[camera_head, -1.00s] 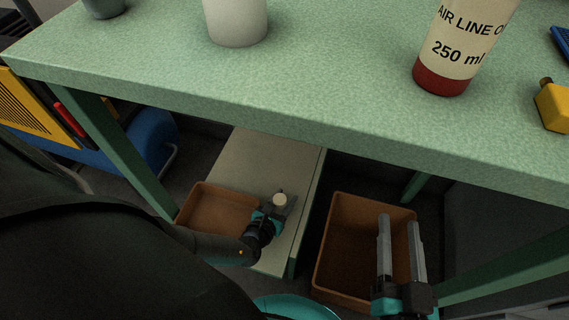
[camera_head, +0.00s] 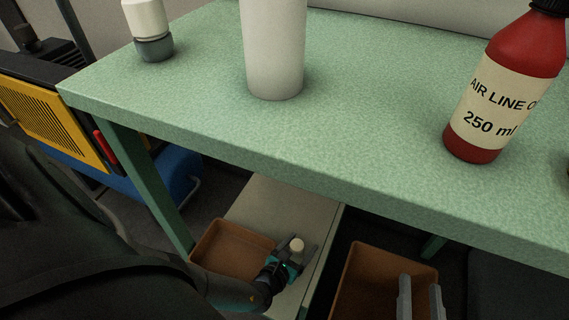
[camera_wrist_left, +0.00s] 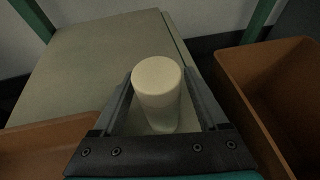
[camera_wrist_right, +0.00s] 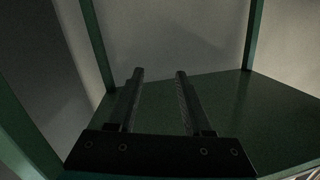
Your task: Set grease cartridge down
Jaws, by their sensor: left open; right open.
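The grease cartridge (camera_wrist_left: 157,95) is a plain cream cylinder. In the left wrist view it stands upright on the pale lower shelf (camera_wrist_left: 85,75), between the fingers of my left gripper (camera_wrist_left: 162,105). The fingers are open around it, with a narrow gap visible on the sides; its base is partly hidden. In the head view the cartridge (camera_head: 297,246) is small, below the green table, with my left gripper (camera_head: 292,258) at it. My right gripper (camera_head: 420,295) is open and empty at the lower right; its open fingers also show in the right wrist view (camera_wrist_right: 160,85).
A brown bin (camera_head: 205,243) sits left of the cartridge and another brown bin (camera_head: 360,262) sits to the right. The green tabletop (camera_head: 350,100) overhangs the shelf. It carries a red oil bottle (camera_head: 508,70), a white cylinder (camera_head: 273,55) and a grey-based container (camera_head: 152,45).

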